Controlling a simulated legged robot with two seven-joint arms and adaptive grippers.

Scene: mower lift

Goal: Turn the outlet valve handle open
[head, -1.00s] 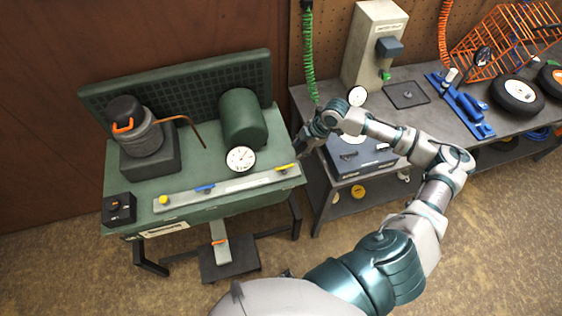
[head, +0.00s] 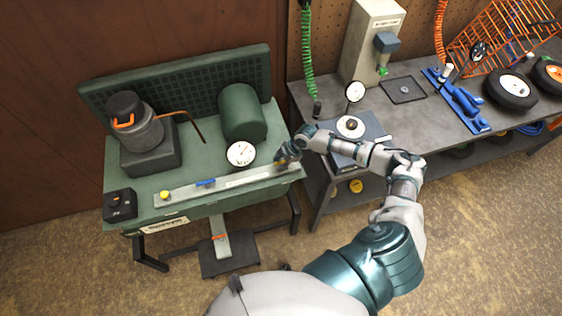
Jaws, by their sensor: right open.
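A long grey manifold bar (head: 232,181) lies along the front of the green bench. A blue handle (head: 205,183) sits on it left of the middle, lying roughly along the bar. A round yellow knob (head: 164,195) is at its left end. The yellow handle at the bar's right end is now mostly hidden by my right gripper (head: 281,161). This gripper is open, over or at that handle; I cannot tell whether it touches it. No label shows which handle is the outlet valve. My left gripper is not in view.
A white-faced gauge (head: 241,154) and a green tank (head: 242,112) stand just behind the bar. A grey pump unit (head: 142,130) is at the bench's left. A grey workbench (head: 418,116) with a dial stand (head: 355,92) and wheels adjoins on the right.

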